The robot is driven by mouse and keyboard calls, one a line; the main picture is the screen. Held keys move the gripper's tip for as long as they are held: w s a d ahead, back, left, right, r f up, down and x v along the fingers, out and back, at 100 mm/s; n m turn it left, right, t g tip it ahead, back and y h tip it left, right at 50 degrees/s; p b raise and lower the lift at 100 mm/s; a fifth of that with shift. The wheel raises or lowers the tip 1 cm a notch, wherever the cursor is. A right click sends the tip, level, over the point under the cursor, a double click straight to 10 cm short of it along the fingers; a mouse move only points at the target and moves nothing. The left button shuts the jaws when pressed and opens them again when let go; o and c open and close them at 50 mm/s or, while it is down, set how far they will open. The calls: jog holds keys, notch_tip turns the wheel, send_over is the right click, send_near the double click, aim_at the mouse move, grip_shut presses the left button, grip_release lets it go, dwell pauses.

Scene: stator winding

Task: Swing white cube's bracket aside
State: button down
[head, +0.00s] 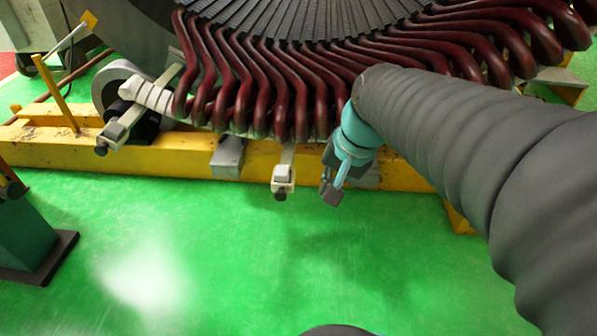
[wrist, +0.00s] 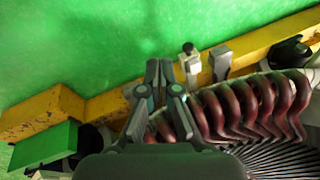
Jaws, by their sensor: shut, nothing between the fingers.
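The white cube (head: 283,172) sits on the outer end of a pale flat bracket (head: 287,154). The bracket sticks out from under the dark red coil ends, in front of the yellow beam, with a dark knob (head: 281,195) at its tip. My gripper (head: 331,191) is shut and empty, just right of the cube, with a visible gap between them. In the wrist view, the shut fingers (wrist: 158,68) point toward the green floor. The cube and bracket (wrist: 192,66) are close on their right there. The bracket's inner end is hidden under the coils.
Dark red coil ends (head: 265,85) hang close above. The yellow beam (head: 190,157) runs behind the bracket, with a grey block (head: 228,157) to its left. Another bracket (head: 124,124) stands at far left. The green floor (head: 250,260) in front is clear.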

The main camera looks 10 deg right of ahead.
jog(key=w+d+f+m+y+b, duration=0.1)
jog(key=w+d+f+m+y, duration=0.1)
jog(key=w+d+f+m, duration=0.4)
jog(key=w+d+f+m+y+b, duration=0.2)
jog(key=w+f+m, duration=0.2)
jog(key=w, duration=0.4)
jog(key=w+d+f+m+y+b, duration=0.1)
jog(key=w+d+f+m+y, duration=0.3)
jog(key=w, duration=0.3)
jog(key=w+a+f+m+h+b, duration=0.1)
jog(key=w+a+f+b, duration=0.1)
jog(key=a+f, duration=0.6)
jog(key=w+a, duration=0.1)
jog(key=a, duration=0.2)
jog(key=shift+b, duration=0.35)
